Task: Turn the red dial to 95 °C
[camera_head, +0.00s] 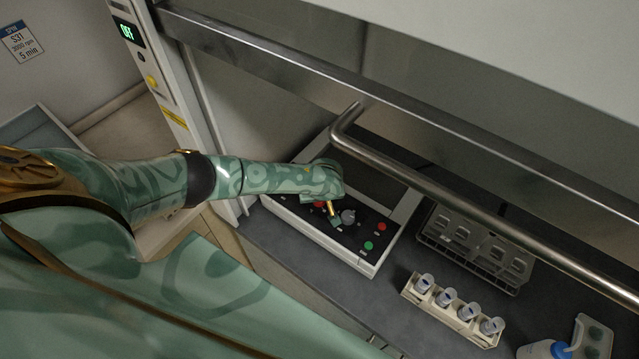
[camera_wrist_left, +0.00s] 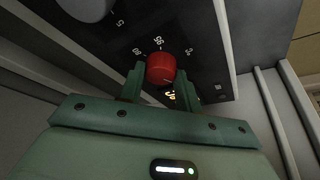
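The red dial (camera_wrist_left: 160,68) sits on a dark control panel with white markings around it. A "95" mark (camera_wrist_left: 158,42) is above the dial in the left wrist view. My left gripper (camera_wrist_left: 160,76) has one finger on each side of the dial, very near its sides. I cannot tell if they touch it. A yellow lit readout (camera_wrist_left: 171,95) shows below the dial, partly hidden and unreadable. In the head view, the red dial (camera_head: 319,204) shows beside the gripper at the end of my left arm. My right gripper is not in view.
The panel carries a grey knob (camera_head: 348,216), a green button (camera_head: 368,246) and a red button (camera_head: 381,227). A steel bar (camera_head: 470,192) runs above the bench. A rack of capped vials (camera_head: 420,300) and a wire rack (camera_head: 440,248) stand to the right.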

